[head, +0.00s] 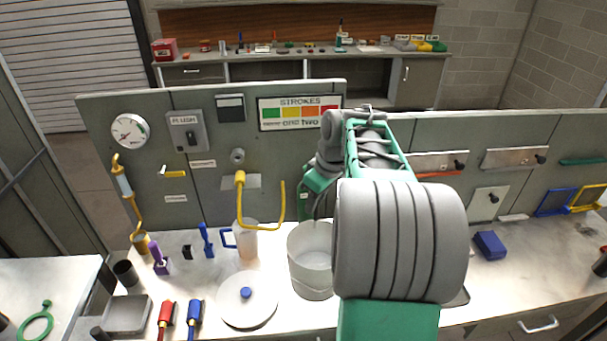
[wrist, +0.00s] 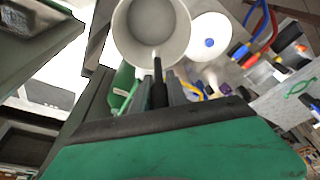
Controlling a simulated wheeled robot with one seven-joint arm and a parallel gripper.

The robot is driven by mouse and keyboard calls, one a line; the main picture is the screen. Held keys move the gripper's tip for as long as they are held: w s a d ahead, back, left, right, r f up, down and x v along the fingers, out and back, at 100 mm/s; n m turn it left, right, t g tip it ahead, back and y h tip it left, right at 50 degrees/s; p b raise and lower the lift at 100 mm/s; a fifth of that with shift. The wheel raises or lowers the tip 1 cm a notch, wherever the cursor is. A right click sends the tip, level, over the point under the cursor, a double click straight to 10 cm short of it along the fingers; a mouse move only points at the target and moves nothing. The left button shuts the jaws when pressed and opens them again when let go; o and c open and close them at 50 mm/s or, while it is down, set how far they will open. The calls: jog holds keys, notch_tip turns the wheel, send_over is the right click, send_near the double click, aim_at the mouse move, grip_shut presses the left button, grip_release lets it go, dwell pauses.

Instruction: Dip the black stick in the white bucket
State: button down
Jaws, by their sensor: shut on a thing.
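The white bucket (head: 309,278) stands open on the counter, left of my arm in the head view. It also shows at the top of the wrist view (wrist: 180,52), with its inside visible. My gripper (wrist: 161,90) is shut on the black stick (wrist: 158,94), seen in the wrist view. The stick points towards the bucket, and its far end overlaps the near rim in that view. I cannot tell whether the tip is above the opening or inside it. In the head view my arm hides the stick and the fingers.
A white round lid (head: 248,307) with a blue knob lies left of the bucket. A clear jug (head: 246,240) with a blue handle stands behind it, near a yellow pipe (head: 241,200). Red (head: 165,316) and blue (head: 194,314) handled tools lie at the front left. A grey panel wall backs the counter.

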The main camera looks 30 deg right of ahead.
jog(key=shift+d+r, duration=0.1)
jog(key=shift+d, duration=0.25)
jog(key=shift+s+a+f+b, duration=0.1)
jog(key=shift+f+b, duration=0.7)
jog(key=shift+f, duration=0.05)
notch_tip(320, 180, down, 14)
jog(key=b, duration=1.1)
jog(key=shift+f, duration=0.15)
notch_tip(320, 180, up, 14)
jog(key=p, duration=1)
